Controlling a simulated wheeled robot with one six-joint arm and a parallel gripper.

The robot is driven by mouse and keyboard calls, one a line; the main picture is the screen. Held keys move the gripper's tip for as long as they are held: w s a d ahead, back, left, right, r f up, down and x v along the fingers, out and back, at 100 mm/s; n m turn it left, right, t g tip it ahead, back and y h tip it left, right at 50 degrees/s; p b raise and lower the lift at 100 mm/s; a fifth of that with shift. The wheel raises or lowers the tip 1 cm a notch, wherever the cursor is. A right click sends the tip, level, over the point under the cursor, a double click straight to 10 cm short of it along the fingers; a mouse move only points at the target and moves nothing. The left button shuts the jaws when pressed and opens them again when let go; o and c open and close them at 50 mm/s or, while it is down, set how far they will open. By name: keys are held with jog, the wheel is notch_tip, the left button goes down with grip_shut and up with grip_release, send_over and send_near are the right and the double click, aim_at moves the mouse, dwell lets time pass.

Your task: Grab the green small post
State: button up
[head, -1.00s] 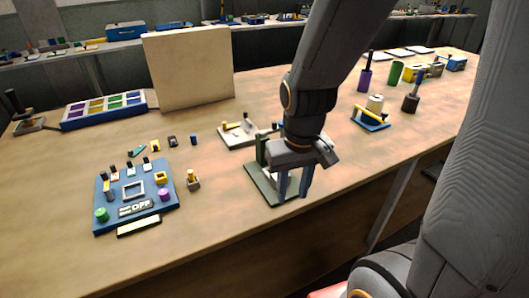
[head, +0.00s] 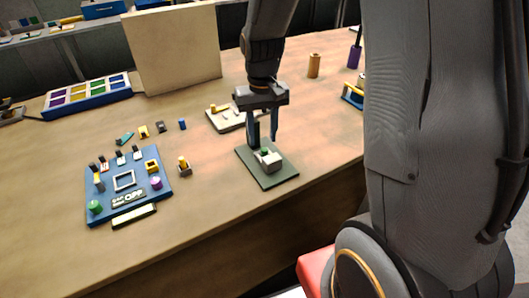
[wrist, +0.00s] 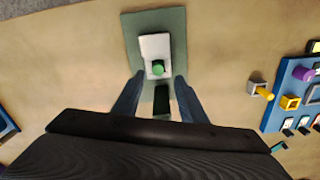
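A green plate (head: 278,178) lies on the table in the head view, and it also shows in the wrist view (wrist: 174,22). On it is a pale block (head: 270,163) carrying a short green post (head: 264,153), which stands out clearly in the wrist view (wrist: 158,67). A taller dark green upright (wrist: 161,101) stands on the plate beside the block. My gripper (head: 264,138) is over the plate with its fingers apart. In the wrist view its fingertips (wrist: 158,77) lie either side of the short post and upright; contact cannot be told.
A blue board (head: 112,184) with small parts, including a green knob (head: 95,207), lies left. A pale plate (head: 228,120) lies behind my gripper, and a beige panel (head: 175,50) stands at the back.

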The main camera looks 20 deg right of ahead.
aim_at(264, 149)
jog(key=shift+s+d+f+p, duration=0.1)
jog(key=shift+s+f+p, duration=0.15)
jog(key=shift+f, duration=0.75)
jog(key=shift+s+d+f+p, duration=0.1)
jog(key=shift+f+p, duration=0.15)
jog(key=shift+f, duration=0.75)
grip_shut()
jog(key=shift+r, duration=0.1)
